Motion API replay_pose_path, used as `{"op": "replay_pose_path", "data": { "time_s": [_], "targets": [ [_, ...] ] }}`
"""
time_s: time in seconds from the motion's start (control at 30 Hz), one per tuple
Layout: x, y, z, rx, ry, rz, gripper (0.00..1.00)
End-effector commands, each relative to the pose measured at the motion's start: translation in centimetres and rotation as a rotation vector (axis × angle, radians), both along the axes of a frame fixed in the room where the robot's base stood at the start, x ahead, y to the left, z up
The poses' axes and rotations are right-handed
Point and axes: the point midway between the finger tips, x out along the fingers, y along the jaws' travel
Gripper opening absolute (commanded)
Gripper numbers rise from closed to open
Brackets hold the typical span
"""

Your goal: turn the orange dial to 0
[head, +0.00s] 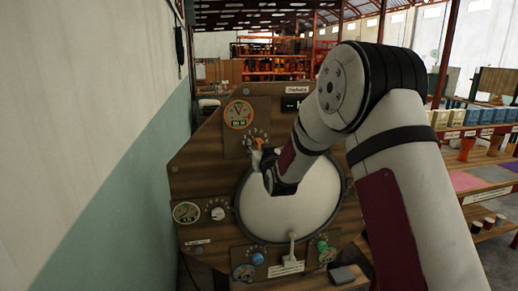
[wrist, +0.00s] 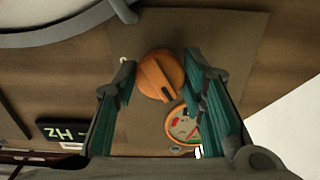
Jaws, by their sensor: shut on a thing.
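The orange dial (wrist: 160,75) is a round knob with a raised dark-edged bar across its face. It sits on a brown plate (wrist: 230,40) on the wooden panel. My gripper (wrist: 160,88) is shut on the dial, one teal-padded finger on each side in the wrist view. In the head view my gripper (head: 262,158) is at the upper part of the panel and hides most of the dial. An orange-rimmed gauge (wrist: 183,124) shows beside the dial, partly behind the right finger. The numbers around the dial are too small or hidden to read.
The wooden panel (head: 190,165) carries a large pale round disc (head: 300,205), a white dial (head: 217,213), a blue dial (head: 258,258) and a green dial (head: 322,246). A lever (head: 292,250) stands below the disc. A wall (head: 80,130) is close on the left.

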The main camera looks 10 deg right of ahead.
Motion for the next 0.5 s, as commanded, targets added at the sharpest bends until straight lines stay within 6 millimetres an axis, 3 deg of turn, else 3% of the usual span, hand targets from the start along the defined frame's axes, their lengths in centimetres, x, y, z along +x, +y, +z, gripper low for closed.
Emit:
{"op": "replay_pose_path", "data": {
  "time_s": [0.27, 0.5],
  "targets": [
    [0.05, 0.00, -0.09, -0.063, 0.000, 0.000, 0.10],
    [0.12, 0.01, -0.12, -0.226, -0.002, 0.000, 0.10]
  ]
}}
